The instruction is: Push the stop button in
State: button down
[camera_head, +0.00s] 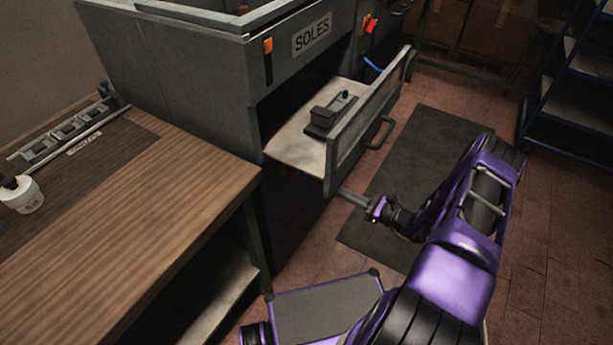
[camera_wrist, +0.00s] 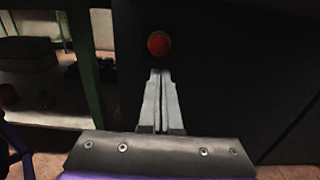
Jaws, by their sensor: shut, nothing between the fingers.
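The stop button (camera_wrist: 158,43) is a round red knob on a dark panel in the wrist view. My gripper (camera_wrist: 160,74) is shut and empty, its two fingers side by side and pointing at the button. The fingertips appear just under the button's lower edge in that picture. I cannot tell whether they touch it or how deep the button sits. In the head view my gripper (camera_head: 342,194) is low in front of the machine (camera_head: 180,75), beside the lower edge of the open drawer front. The button is not clear there.
The open drawer (camera_head: 290,145) with a grey block (camera_head: 326,118) on it sticks out above my gripper. Its handle (camera_head: 382,132) is close to my arm. A wooden workbench (camera_head: 130,220) stands left. A dark mat (camera_head: 425,150) lies on the floor.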

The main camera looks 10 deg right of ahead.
aim_at(297, 172)
jog(key=x, duration=1.4)
jog(key=shift+f, duration=0.1)
jog(key=shift+b, duration=0.3)
jog(key=shift+w+a+b, duration=0.4)
jog(key=shift+w+a, duration=0.05)
jog(key=shift+w, duration=0.05)
jog(key=shift+w+a, duration=0.35)
jog(key=shift+s+d, duration=0.35)
jog(key=shift+d, duration=0.1)
jog(key=v, duration=1.4)
